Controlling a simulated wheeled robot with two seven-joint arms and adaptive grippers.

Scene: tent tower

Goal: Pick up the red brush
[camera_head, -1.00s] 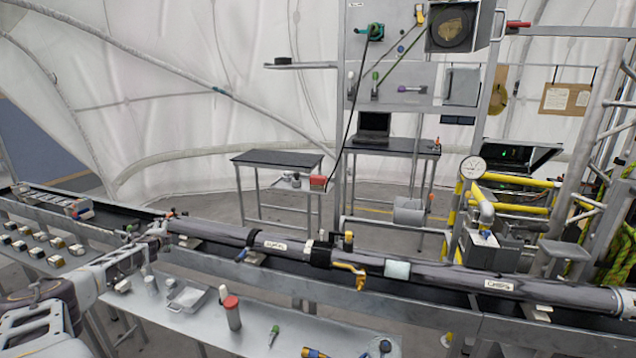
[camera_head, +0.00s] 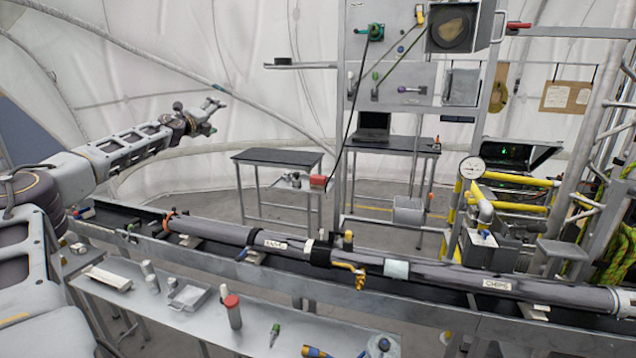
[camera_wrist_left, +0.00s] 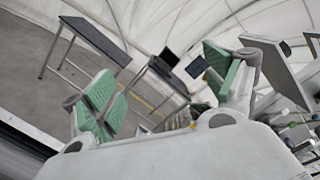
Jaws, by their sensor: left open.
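I cannot make out a thing that is clearly a red brush. Small red things in the head view are a slim red piece (camera_head: 518,25) at the top right, a red block (camera_head: 318,181) on a small shelf at the centre, and a red-capped cylinder (camera_head: 232,312) on the front table. My left gripper (camera_head: 212,112) is raised at the left, in front of the white tent wall. In the left wrist view its green-padded fingers (camera_wrist_left: 165,88) are spread apart with nothing between them. My right gripper is not in view.
A long grey pipe (camera_head: 420,270) lies across the front in a dark trough. The front table (camera_head: 190,320) holds cylinders, a small tray (camera_head: 188,297) and a green-topped tool (camera_head: 274,333). Behind stand a dark table (camera_head: 275,158), a metal panel rack and yellow rails (camera_head: 520,208). Air around the left gripper is clear.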

